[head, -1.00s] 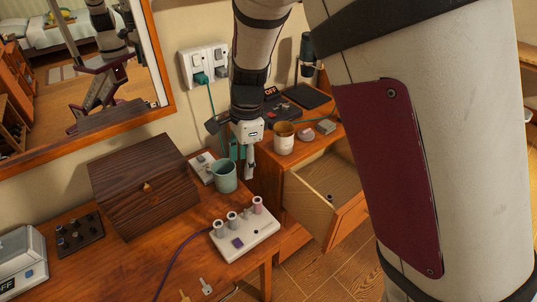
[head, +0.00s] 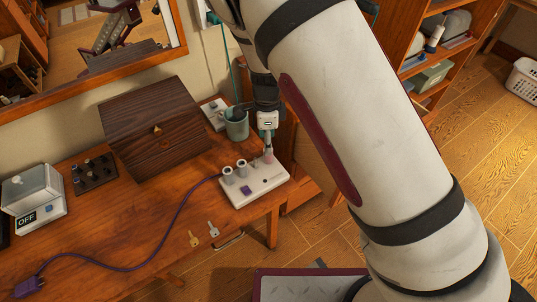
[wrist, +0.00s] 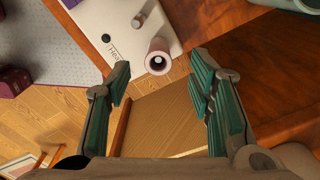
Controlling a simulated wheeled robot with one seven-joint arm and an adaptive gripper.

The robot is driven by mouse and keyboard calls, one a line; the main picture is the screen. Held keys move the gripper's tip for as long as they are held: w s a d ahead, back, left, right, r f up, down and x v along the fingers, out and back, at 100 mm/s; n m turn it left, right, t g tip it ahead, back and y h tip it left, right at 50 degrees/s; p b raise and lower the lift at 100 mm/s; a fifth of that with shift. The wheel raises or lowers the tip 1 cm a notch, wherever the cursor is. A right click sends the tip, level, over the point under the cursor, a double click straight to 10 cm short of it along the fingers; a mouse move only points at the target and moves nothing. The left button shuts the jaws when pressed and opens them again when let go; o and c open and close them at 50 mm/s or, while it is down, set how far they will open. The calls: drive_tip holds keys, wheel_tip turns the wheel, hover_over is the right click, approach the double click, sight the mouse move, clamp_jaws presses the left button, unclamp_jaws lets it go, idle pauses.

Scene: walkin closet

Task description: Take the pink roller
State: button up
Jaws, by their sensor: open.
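The pink roller (head: 268,158) stands upright at the right end of a white heater base (head: 236,200) on the wooden table.
A dark wooden box (head: 155,130) is to the left.

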drive_tip(key=f, duration=0.4)
drive_tip(key=shift+s+d+p, duration=0.15)
drive_tip(key=shift+d+p, duration=0.1)
drive_tip(key=shift+p, duration=0.05)
drive_tip(key=shift+f, duration=0.65)
clamp_jaws()
